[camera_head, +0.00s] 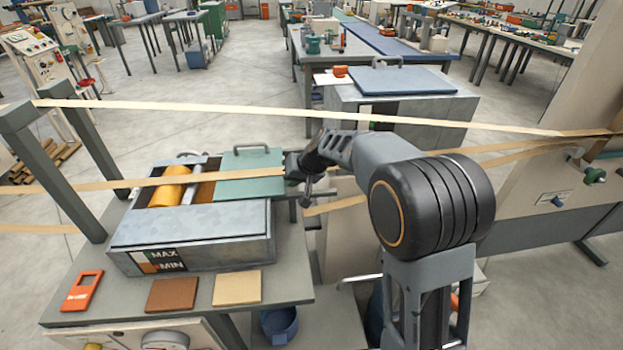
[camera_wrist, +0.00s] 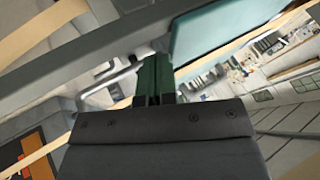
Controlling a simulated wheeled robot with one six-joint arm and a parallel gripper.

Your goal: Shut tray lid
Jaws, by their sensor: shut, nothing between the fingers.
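A grey metal tray (camera_head: 190,238) with a MAX/MIN label stands on the near table. Its green lid (camera_head: 236,188), with a handle (camera_head: 252,148), covers the right part of the top. The left part is open and shows a yellow roller (camera_head: 172,190) and a brown surface. My gripper (camera_head: 305,192) is at the lid's right edge, small and dark there; I cannot tell whether it touches. In the wrist view its green fingers (camera_wrist: 155,80) are shut and empty, with the teal lid (camera_wrist: 215,35) beyond them to the upper right.
Tan paper strips (camera_head: 250,112) cross in front of and above the tray. A second grey box (camera_head: 435,107) with a blue lid (camera_head: 400,80) stands behind. An orange device (camera_head: 82,290), a brown tile (camera_head: 172,294) and a tan tile (camera_head: 237,288) lie at the near table edge.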

